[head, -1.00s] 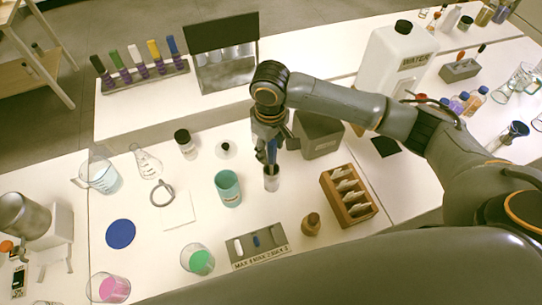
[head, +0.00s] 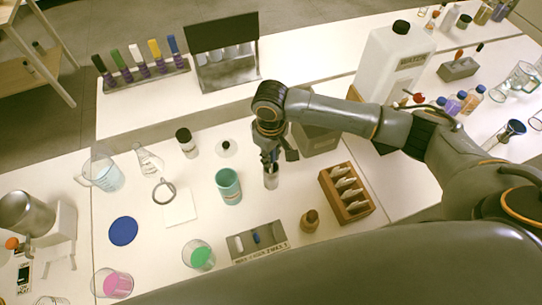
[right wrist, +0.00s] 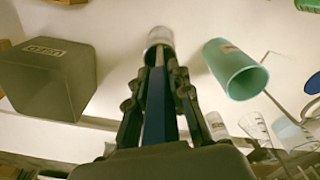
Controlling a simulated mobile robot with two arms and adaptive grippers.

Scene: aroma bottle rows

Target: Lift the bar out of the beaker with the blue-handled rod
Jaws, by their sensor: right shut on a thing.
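My right gripper (head: 271,160) is shut on the blue-handled rod (right wrist: 154,108), whose blue handle lies between the fingers in the right wrist view. The rod's thin shaft points to the mouth of a small clear beaker (head: 271,181), which also shows in the right wrist view (right wrist: 160,36). The gripper is just above this beaker. The rod's tip and any bar inside the beaker cannot be made out. My left gripper is not in view.
A teal cup (head: 228,188) stands left of the beaker. A grey box (head: 318,138) is behind right, and a wooden rack (head: 346,193) to the right. A grey holder with small bars (head: 272,252) and a brown bottle (head: 310,221) are in front.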

